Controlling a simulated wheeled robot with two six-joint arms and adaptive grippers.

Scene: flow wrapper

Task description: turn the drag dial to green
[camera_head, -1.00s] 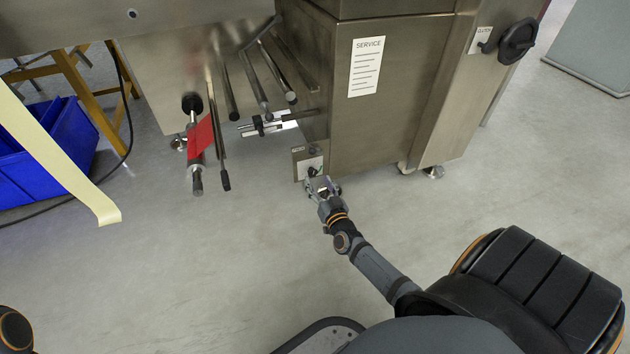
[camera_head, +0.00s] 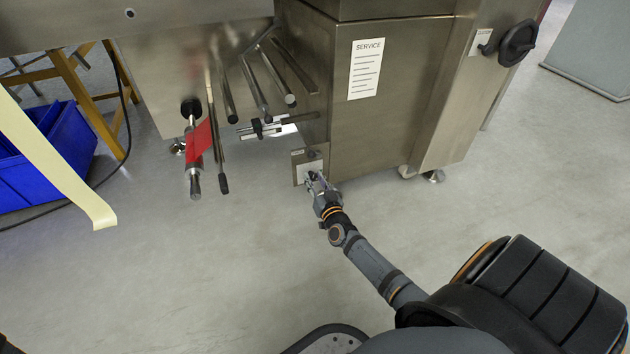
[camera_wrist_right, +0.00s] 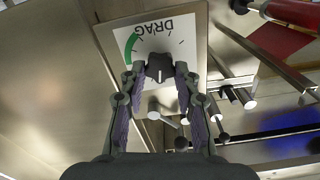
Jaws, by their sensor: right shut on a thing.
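The drag dial plate (camera_head: 300,160) is a small metal panel low on the machine's corner in the head view. In the right wrist view its white face (camera_wrist_right: 178,36) reads DRAG upside down, with tick marks and a green arc (camera_wrist_right: 131,46) at the left. The black dial knob (camera_wrist_right: 160,68) has a white pointer line aimed roughly down in that view, away from the green arc. My right gripper (camera_wrist_right: 160,78) is shut on the knob, one finger on each side. In the head view my right gripper (camera_head: 316,183) reaches the plate and covers the knob.
The steel machine cabinet (camera_head: 390,120) with a service label rises behind the dial. Rods and a red film roll (camera_head: 200,140) hang to the left. A blue bin (camera_head: 45,155) stands far left. A black handwheel (camera_head: 518,43) is at upper right. The floor in front is clear.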

